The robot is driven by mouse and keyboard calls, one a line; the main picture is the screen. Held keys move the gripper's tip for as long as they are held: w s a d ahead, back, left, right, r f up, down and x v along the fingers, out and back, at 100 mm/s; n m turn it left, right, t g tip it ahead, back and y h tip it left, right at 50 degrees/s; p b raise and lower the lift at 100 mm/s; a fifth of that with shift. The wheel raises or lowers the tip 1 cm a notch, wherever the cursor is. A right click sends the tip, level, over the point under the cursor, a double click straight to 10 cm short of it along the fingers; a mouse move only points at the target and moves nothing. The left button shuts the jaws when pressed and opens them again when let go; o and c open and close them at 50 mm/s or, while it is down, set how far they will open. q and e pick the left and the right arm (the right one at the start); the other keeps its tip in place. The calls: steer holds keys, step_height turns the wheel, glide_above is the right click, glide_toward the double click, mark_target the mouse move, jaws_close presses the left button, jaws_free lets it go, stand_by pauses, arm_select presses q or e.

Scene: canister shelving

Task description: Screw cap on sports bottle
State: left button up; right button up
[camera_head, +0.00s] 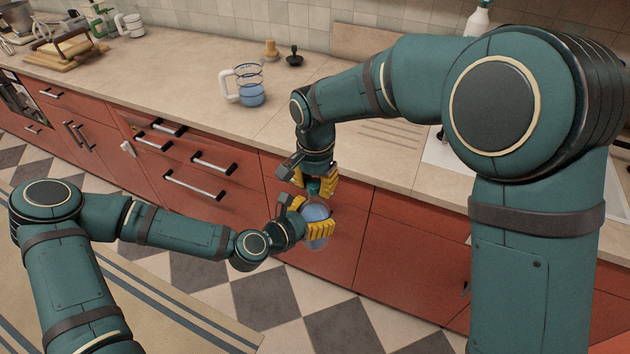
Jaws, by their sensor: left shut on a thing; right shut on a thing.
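A translucent blue bottle (316,213) stands about upright in mid-air in front of the red cabinets. My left gripper (317,229), with yellow fingers, is shut around its body from the left and hides part of it. My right gripper (315,186) points down from directly above and is shut on a small teal cap (313,188), mostly hidden between its yellow fingers. The cap is just over the bottle's top. I cannot tell whether they touch or whether the threads engage.
The counter edge and red drawers (200,165) with bar handles are close behind the grippers. A jug with blue liquid (250,92), a wooden stopper (271,50) and a black knobbed item (294,57) stand on the counter. The checkered floor below is clear.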

steer(key=shift+f, duration=0.25)
arm_select(q)
jaws_close()
arm_select(e)
steer(key=m, duration=0.5)
stand_by(0.8)
steer(key=o, duration=0.7)
steer(key=shift+c, duration=0.2)
